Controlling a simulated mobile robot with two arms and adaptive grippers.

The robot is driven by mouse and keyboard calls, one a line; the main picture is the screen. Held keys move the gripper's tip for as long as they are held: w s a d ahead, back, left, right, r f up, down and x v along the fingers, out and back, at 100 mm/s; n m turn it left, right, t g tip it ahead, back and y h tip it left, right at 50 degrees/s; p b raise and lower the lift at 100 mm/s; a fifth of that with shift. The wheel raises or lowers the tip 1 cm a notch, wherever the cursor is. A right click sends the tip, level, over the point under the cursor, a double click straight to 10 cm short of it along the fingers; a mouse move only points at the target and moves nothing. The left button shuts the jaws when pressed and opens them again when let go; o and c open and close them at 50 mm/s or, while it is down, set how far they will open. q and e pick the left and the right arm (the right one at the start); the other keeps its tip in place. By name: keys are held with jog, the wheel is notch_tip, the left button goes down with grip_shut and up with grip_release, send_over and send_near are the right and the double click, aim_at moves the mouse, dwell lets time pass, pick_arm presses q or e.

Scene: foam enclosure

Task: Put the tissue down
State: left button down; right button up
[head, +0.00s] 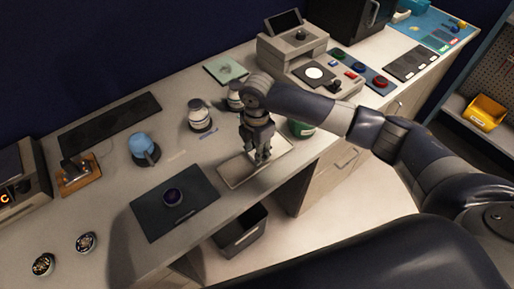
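My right gripper (261,158) comes in from the right and points down over a shallow pale tray (237,174) on the bench. Its fingertips are close together at the tray, and the picture is too small to show whether they are shut on anything. I cannot make out a tissue; it may be hidden by the fingers or blend with the pale tray. My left gripper is not in view.
A blue-topped item (143,147) stands left. A dark bin (240,236) is below the bench edge.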

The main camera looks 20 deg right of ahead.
jog(key=shift+f, duration=0.1)
jog(key=o, duration=0.6)
jog(key=shift+o, duration=0.2)
notch_tip(320, 180, up, 12)
jog(key=b, duration=0.3)
dwell(0.4)
